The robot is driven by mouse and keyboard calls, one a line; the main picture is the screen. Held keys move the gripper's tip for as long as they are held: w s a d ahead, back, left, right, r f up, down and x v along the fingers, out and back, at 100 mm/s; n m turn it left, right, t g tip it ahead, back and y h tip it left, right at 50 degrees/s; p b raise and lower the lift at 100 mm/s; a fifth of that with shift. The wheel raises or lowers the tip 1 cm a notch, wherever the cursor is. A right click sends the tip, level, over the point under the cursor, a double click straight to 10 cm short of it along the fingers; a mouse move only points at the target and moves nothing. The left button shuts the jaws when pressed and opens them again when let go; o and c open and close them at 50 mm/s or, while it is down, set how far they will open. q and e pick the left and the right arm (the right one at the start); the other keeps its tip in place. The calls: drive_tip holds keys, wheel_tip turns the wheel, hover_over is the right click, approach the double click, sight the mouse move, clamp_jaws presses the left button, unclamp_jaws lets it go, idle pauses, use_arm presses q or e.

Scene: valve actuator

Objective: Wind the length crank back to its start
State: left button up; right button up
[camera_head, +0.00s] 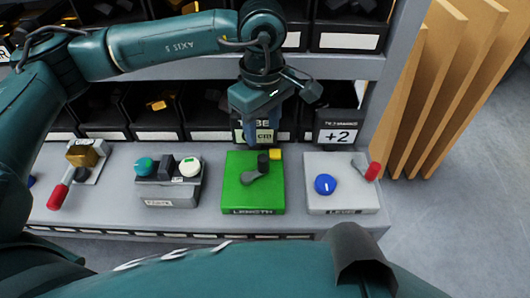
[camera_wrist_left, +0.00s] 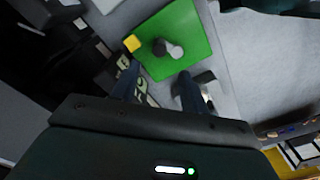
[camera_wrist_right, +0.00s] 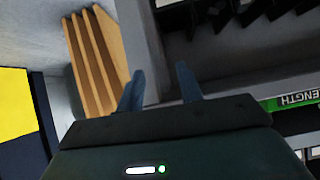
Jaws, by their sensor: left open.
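The green LENGTH panel (camera_head: 238,198) lies on the grey bench, with a yellow block (camera_head: 276,154) at its back right corner. Its length crank (camera_head: 256,177) has a grey arm with an upright dark knob (camera_head: 263,161). My left gripper (camera_head: 263,136) points down behind the panel's back edge, apart from the crank. In the left wrist view the crank (camera_wrist_left: 168,48) shows beyond the two spread fingers of that gripper (camera_wrist_left: 157,85), with nothing between them. My right gripper (camera_wrist_right: 160,72) shows in its wrist view with fingers apart and empty.
A grey panel (camera_head: 342,203) with a blue knob (camera_head: 325,184) and a red-handled lever (camera_head: 371,171) stands right of the green one. A grey button box (camera_head: 168,191) stands to the left.

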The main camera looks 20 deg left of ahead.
sight(263, 158)
use_arm(q)
wheel_tip(263, 158, down, 9)
drive_tip(key=shift+f+p, duration=0.2)
drive_tip(key=shift+p, duration=0.65)
drive_tip(key=shift+f, duration=0.55)
use_arm(e)
drive_tip(key=shift+w+d+r+h, duration=0.1)
drive_tip(key=shift+d+r+h, duration=0.1)
drive_tip(key=shift+d+h, duration=0.1)
